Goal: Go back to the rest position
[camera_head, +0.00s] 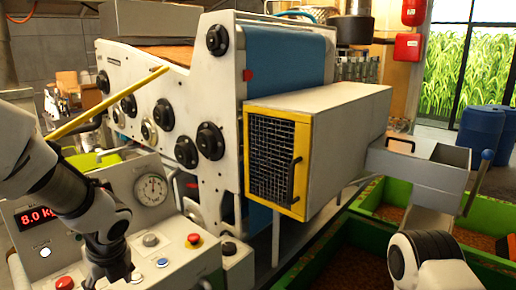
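My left arm comes in from the left edge and bends down over the control panel (165,262). My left gripper (112,266) is dark and points down in front of the panel's left part. Its fingers are too small and dark to show whether it is open or shut, and I see nothing held in it. A white and black link of my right arm shows at the bottom right, over the green-walled bin. My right gripper is not in view.
A press (180,85) with black knobs stands behind the panel. Its yellow-framed mesh guard (275,160) juts right. Green bins (385,225) and blue barrels (480,130) are at right.

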